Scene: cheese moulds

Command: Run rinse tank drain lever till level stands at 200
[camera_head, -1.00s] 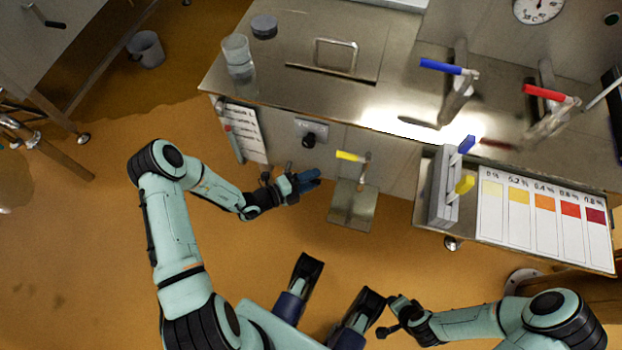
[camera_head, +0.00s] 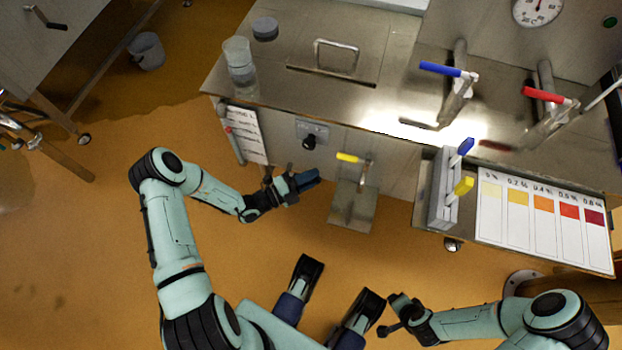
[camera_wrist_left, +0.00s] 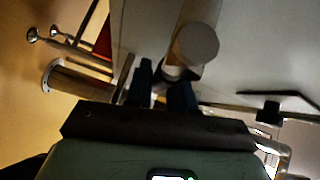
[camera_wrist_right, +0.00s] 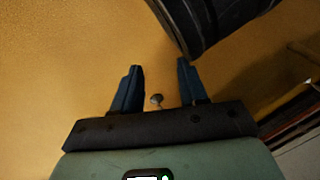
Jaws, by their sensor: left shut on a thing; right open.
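The steel rinse tank (camera_head: 290,75) stands along the back, with a label sheet (camera_head: 248,134) and a slim upright gauge (camera_head: 234,146) on its front; I cannot read the level. My left gripper (camera_head: 308,178) is low before the tank front, below a black knob (camera_head: 309,142). In the left wrist view its fingers (camera_wrist_left: 161,88) are closed at a round, grey-ended part (camera_wrist_left: 196,44). The gripped thing, probably the drain lever, is mostly hidden by the fingers. My right gripper (camera_wrist_right: 158,85) is open and empty above the floor.
A yellow-handled tap (camera_head: 350,157) over a steel plate (camera_head: 352,207) is just right of my left gripper. Blue-handled (camera_head: 440,68) and red-handled (camera_head: 543,94) taps stand above the counter. A colour chart (camera_head: 545,216) lies at right. The floor at front left is clear.

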